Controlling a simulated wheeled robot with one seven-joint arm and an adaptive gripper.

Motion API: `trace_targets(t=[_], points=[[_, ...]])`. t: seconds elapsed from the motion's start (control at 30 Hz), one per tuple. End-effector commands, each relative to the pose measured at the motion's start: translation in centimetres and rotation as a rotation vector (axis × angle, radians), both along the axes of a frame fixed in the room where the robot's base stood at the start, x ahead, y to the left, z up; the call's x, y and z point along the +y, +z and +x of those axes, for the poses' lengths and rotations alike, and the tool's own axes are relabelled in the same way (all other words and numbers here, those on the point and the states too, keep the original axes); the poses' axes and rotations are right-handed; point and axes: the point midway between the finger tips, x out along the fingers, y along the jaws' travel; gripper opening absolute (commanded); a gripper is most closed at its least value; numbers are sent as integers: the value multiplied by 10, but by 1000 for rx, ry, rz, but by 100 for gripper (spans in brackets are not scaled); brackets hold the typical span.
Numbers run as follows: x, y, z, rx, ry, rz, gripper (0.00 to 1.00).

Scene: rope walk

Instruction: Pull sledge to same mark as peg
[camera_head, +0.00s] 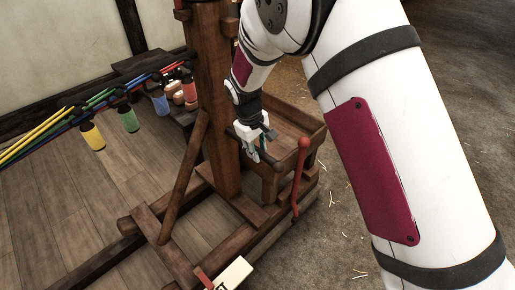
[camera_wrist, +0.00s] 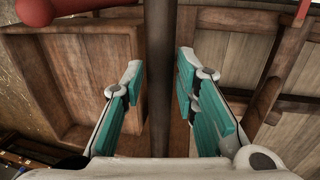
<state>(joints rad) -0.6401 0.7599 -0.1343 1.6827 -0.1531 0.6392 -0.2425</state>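The sledge (camera_head: 233,213) is a dark wooden frame with a thick upright post (camera_head: 215,105), a slanting brace and a shallow wooden tray (camera_head: 315,135) on its right. My gripper (camera_head: 258,150) is beside the post, at the tray's near left end. In the wrist view my gripper (camera_wrist: 160,95) is open, with teal pads apart. A dark upright bar (camera_wrist: 160,60) shows in the gap between the fingers; I cannot tell whether it lies between the pads or beyond them. I cannot make out the peg or its mark with certainty.
A red ball-topped lever (camera_head: 299,175) stands at the sledge's right side. A cream block (camera_head: 230,275) with a red piece beside it is at the bottom. Coloured ropes with hanging bobbins (camera_head: 93,136) run at left. Straw-strewn floor is clear at right.

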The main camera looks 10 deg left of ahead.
Motion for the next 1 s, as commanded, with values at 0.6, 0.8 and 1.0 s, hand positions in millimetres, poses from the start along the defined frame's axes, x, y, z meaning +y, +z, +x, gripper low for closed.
trace_targets(t=[0.6, 0.8, 1.0], points=[[27, 1, -34, 7, 6, 1, 0], [65, 2, -84, 7, 12, 0, 0], [106, 2, -138, 7, 10, 0, 0]])
